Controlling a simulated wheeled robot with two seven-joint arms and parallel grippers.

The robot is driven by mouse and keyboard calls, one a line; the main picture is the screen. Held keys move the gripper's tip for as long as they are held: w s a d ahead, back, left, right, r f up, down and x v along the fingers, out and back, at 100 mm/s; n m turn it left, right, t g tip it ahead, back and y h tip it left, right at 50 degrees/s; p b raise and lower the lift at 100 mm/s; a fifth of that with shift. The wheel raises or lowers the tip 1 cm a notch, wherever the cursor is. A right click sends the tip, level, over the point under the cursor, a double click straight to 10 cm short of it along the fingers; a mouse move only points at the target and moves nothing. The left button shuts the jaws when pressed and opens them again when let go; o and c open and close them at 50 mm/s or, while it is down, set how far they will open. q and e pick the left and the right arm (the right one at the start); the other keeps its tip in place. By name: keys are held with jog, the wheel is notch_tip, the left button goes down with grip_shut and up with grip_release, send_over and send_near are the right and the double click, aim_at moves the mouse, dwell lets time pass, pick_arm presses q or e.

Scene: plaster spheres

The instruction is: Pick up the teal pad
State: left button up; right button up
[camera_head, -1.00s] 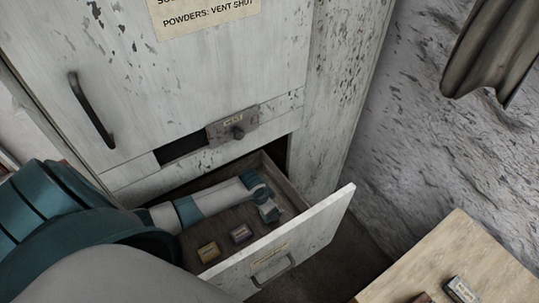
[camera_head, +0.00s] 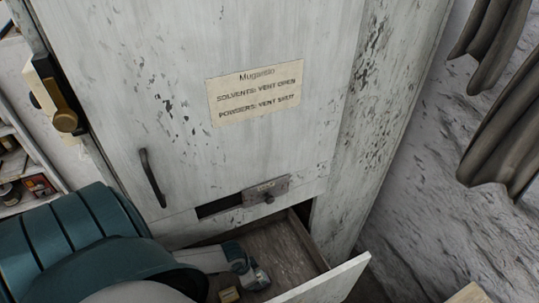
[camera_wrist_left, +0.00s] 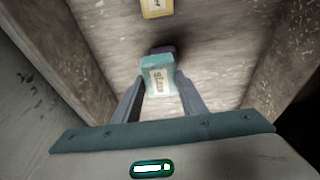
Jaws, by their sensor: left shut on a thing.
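The teal pad (camera_wrist_left: 158,74) is between the fingers of my left gripper (camera_wrist_left: 160,92) in the left wrist view, with its pale label facing the camera. The gripper is shut on it. In the head view my left gripper (camera_head: 258,279) reaches down into the open drawer (camera_head: 329,282); the pad cannot be made out there. A dark purple pad (camera_wrist_left: 171,51) shows just behind the teal one, partly hidden by it. My right gripper is in neither view.
A yellow pad (camera_wrist_left: 157,8) lies farther along the drawer floor; it also shows in the head view (camera_head: 229,295). Drawer walls stand on both sides. Above are the cabinet door with its dark handle (camera_head: 152,178) and a sliding vent plate (camera_head: 266,192).

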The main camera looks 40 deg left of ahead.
pick_arm(q)
jog(key=shift+s+a, duration=0.25)
jog(key=shift+s, duration=0.5)
jog(key=shift+s+a, duration=0.2)
jog(key=shift+s, duration=0.5)
jog(key=o, duration=0.4)
jog(key=c, duration=0.5)
